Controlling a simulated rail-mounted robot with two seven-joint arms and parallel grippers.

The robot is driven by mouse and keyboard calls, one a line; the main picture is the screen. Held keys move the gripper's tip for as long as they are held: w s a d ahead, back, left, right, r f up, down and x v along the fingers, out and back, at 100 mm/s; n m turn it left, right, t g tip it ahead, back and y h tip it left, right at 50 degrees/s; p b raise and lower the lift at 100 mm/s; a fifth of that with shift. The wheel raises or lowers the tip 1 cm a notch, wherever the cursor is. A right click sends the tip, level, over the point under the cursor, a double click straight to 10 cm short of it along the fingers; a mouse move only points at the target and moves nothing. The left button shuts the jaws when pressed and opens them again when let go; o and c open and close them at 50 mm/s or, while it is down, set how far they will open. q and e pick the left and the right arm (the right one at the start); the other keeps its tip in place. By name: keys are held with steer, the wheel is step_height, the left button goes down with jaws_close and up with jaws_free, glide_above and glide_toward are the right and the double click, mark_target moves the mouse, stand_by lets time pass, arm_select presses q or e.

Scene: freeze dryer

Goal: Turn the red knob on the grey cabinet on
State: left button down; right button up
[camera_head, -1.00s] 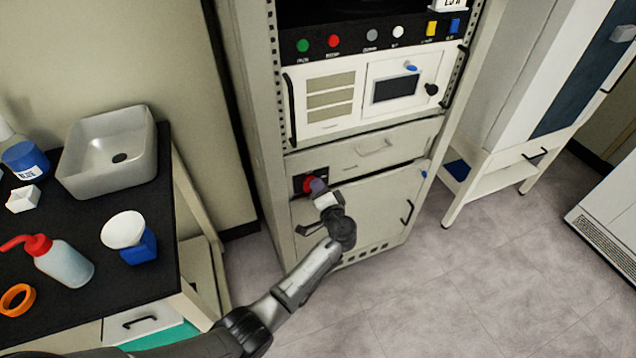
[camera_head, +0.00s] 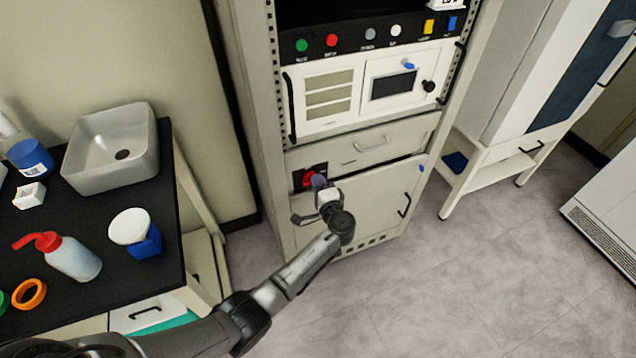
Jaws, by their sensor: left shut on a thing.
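The red knob (camera_head: 308,178) sits on a small black panel on the front of the grey cabinet (camera_head: 366,207), left of centre and below a drawer. My left arm reaches in from the lower left, and its gripper (camera_head: 317,183) is at the knob, shut on it. The fingers cover the right part of the knob, so its exact angle is hard to tell. My right gripper is not in view.
A black bench (camera_head: 60,217) at left holds a grey sink (camera_head: 112,150), a red-topped wash bottle (camera_head: 66,256) and a blue container with a white funnel (camera_head: 136,232). A white stand (camera_head: 500,165) is at right. The floor before the cabinet is clear.

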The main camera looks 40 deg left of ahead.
arm_select(q)
steer(key=c, duration=1.1)
jaws_free()
steer(key=p+v, duration=0.3)
steer(key=v, duration=1.1)
steer(key=shift+a, duration=0.1)
